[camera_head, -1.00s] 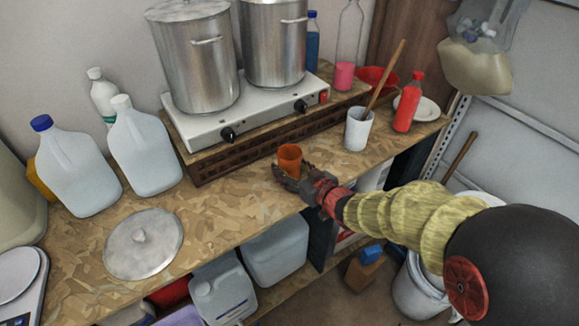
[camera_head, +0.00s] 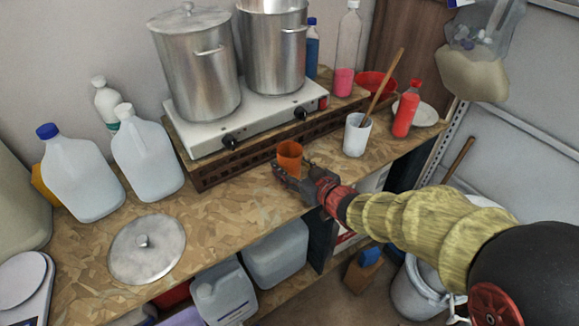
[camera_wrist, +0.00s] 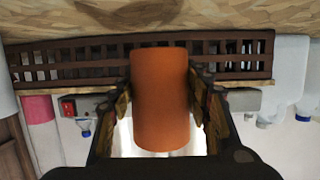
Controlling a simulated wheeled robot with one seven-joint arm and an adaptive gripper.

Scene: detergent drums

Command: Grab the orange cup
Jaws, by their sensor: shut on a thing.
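The orange cup (camera_head: 290,157) stands upright near the front of the chipboard worktop, just before the hotplate stand. In the wrist view the orange cup (camera_wrist: 160,100) fills the space between the two fingers. My gripper (camera_head: 288,176) reaches in from the right and is shut on the cup, with a finger against each side. It also shows in the wrist view (camera_wrist: 160,112). The cup's base is partly hidden by the fingers, so I cannot tell whether it is clear of the worktop.
A white hotplate (camera_head: 240,115) with two steel pots sits on a slatted brown stand (camera_head: 235,165) behind the cup. A white mug (camera_head: 357,134) with a wooden stick and a red bottle (camera_head: 405,110) stand to the right. A round lid (camera_head: 150,262) lies left on the worktop.

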